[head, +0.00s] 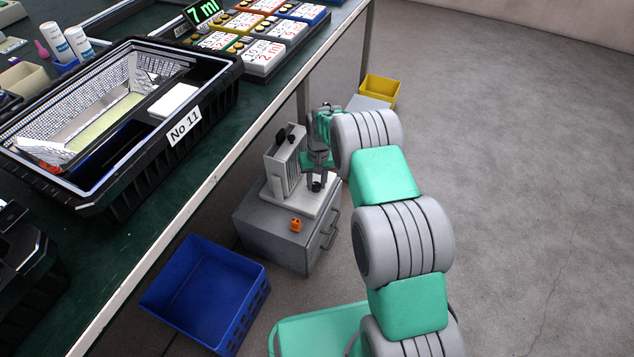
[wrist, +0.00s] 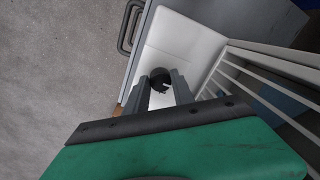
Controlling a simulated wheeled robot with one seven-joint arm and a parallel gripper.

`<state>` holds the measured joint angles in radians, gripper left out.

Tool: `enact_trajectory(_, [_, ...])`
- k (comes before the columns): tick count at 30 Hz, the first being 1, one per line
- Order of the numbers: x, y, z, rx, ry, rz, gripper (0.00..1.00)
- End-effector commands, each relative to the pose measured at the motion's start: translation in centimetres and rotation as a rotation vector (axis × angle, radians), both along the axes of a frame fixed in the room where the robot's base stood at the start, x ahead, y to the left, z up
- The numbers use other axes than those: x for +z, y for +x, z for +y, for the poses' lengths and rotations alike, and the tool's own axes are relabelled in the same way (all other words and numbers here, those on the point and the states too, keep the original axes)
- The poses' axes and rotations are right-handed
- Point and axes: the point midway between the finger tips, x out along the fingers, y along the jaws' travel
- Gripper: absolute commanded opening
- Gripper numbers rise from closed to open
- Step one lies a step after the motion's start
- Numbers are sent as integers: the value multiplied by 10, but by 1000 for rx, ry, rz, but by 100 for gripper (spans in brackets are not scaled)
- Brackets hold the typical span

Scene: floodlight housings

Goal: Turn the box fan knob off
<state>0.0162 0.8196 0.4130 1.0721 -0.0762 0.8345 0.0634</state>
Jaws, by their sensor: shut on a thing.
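The box fan (head: 283,172) is a pale upright box with a slatted grille. It stands on a grey cabinet beside the table, with a pale base plate in front of its grille. A black knob (head: 316,186) is on that base plate. My gripper (head: 317,178) reaches down to it from the right. In the wrist view the knob (wrist: 160,78) sits between the two grey fingertips, and my gripper (wrist: 161,88) is shut on it. The fingers partly cover the knob, so I cannot tell its setting. The fan's white slats (wrist: 272,68) run close to the right finger.
The grey cabinet (head: 268,238) has handles on its right side and a small orange object (head: 297,225) on top. A blue crate (head: 215,315) stands at its front left. The green table (head: 140,222) edges the left. Yellow bin (head: 380,91) behind; floor at right clear.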

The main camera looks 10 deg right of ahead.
Motion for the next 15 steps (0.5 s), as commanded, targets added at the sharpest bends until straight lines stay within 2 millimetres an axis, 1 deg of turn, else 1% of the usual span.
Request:
enact_trajectory(3, [-2,-3,-1,-2,-1,8,0])
enact_trajectory(4, [-2,-3,-1,-2,-1,8,31])
enact_trajectory(11, [-1,-1,0,-1,0,4,50])
enact_trajectory(12, [-1,-1,0,0,0,3,51])
enact_trajectory(15, [-1,-1,0,0,0,2,51])
